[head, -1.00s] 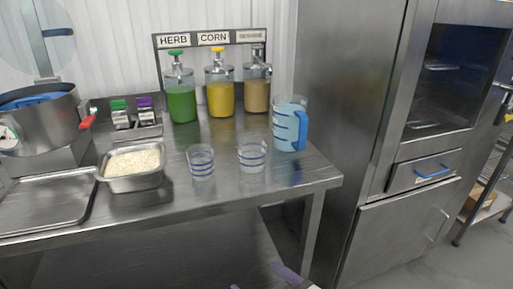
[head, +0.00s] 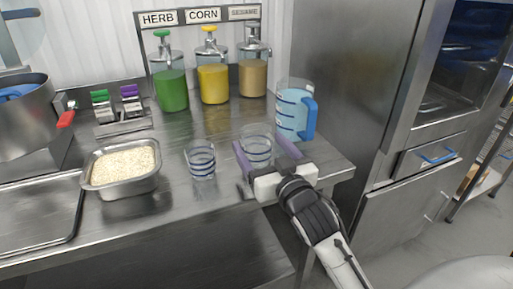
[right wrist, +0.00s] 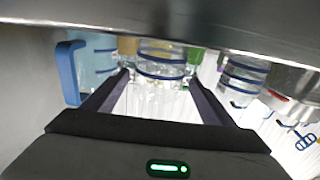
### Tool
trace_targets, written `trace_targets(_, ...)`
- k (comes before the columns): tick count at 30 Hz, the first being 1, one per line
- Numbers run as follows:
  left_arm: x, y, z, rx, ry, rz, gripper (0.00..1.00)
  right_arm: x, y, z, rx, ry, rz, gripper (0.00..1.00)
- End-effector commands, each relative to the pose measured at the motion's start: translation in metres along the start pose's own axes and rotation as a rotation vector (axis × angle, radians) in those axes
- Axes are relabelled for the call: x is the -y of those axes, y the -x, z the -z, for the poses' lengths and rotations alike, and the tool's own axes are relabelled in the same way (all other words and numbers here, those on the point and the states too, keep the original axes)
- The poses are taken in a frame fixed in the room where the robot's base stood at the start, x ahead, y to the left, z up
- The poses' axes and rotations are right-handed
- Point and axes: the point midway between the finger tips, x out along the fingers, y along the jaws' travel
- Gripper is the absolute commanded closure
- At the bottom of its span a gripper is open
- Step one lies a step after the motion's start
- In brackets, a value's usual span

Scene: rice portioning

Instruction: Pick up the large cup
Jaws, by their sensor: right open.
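The large cup (head: 256,146) is clear with blue rings and stands upright near the front of the steel counter; it looks the wider of two such cups. My right gripper (head: 259,142) is open at its front side, with one purple finger on each side of it. In the right wrist view, the large cup (right wrist: 162,62) shows between the tips of the open right gripper (right wrist: 160,78), and I see no clear contact. The smaller ringed cup (head: 201,160) stands to its left. My left gripper is not in view.
A blue-handled pitcher (head: 294,112) stands close behind and right of the large cup. A steel pan of rice (head: 124,187) is at the left. Green, yellow and tan sauce dispensers (head: 212,82) line the back. The counter between pan and dispensers is mostly clear.

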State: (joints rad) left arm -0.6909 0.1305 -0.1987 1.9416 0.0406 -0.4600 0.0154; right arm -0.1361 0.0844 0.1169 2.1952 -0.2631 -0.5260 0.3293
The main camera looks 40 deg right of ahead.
Motion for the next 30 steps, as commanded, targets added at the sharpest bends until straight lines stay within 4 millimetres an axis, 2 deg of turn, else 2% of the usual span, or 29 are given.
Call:
trace_targets(3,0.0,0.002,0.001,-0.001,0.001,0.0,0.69,-0.002,-0.019,0.002,-0.001,0.001,0.0,0.22)
trace_targets(6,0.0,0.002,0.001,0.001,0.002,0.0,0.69,-0.002,-0.029,0.002,0.0,0.001,0.001,0.22)
trace_targets(14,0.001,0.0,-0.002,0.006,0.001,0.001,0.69,-0.002,-0.032,0.001,0.001,0.001,0.001,0.22)
trace_targets(17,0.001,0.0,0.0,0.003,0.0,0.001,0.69,-0.002,-0.032,0.001,0.001,0.001,0.001,0.36)
trace_targets(22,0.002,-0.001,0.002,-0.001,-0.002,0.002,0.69,-0.002,-0.032,0.001,0.001,0.001,0.001,0.65)
trace_targets(30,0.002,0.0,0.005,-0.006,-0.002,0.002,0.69,-0.002,-0.032,0.003,-0.001,0.001,0.001,0.66)
